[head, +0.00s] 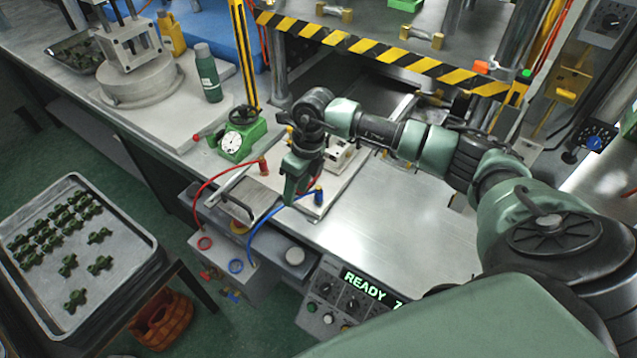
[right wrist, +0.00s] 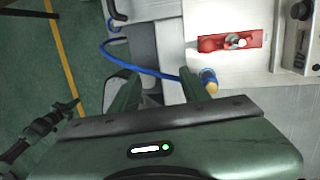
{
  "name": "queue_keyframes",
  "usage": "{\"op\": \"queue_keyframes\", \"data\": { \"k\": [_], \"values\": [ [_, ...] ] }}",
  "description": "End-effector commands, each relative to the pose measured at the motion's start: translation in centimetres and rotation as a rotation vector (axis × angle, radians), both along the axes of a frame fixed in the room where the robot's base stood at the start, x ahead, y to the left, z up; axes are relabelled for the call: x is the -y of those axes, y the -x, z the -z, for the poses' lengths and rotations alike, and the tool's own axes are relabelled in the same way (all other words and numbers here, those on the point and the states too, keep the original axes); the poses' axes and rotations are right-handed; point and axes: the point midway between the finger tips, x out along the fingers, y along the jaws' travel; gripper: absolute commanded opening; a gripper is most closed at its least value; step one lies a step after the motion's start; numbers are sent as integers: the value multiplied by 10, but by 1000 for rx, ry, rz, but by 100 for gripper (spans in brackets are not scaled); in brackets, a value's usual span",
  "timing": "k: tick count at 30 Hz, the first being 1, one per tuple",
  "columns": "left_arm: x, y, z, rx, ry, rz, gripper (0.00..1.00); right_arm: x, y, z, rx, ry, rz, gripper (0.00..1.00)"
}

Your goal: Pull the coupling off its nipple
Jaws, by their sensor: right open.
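A blue coupling (head: 318,196) on a blue hose (head: 265,220) stands at the front edge of the steel worktop. It also shows in the right wrist view (right wrist: 208,76), with a tan end. A red coupling (head: 263,166) on a red hose (head: 215,178) stands farther left. I cannot make out the nipples under them. My right gripper (head: 292,193) points down just left of the blue coupling. In the right wrist view its fingers (right wrist: 158,92) are apart with nothing held between them. The blue coupling lies outside that gap, beside the right finger. My left gripper is not seen.
A red plate (right wrist: 230,42) with a metal fitting lies near the blue coupling. A control box (head: 345,300) reads READY in front. A tray (head: 130,225) of green pieces is at left. Bare worktop lies right.

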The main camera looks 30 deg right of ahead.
Motion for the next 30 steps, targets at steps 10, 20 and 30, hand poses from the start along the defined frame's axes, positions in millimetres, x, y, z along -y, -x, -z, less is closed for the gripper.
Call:
{"op": "queue_keyframes", "data": {
  "k": [10,20,30],
  "values": [
    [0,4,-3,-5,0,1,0,66,2,-16,-46,219,25,46],
    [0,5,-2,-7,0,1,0,65,2,-15,-46,216,24,46],
    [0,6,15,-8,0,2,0,64,2,12,-48,214,23,46]
  ]
}}
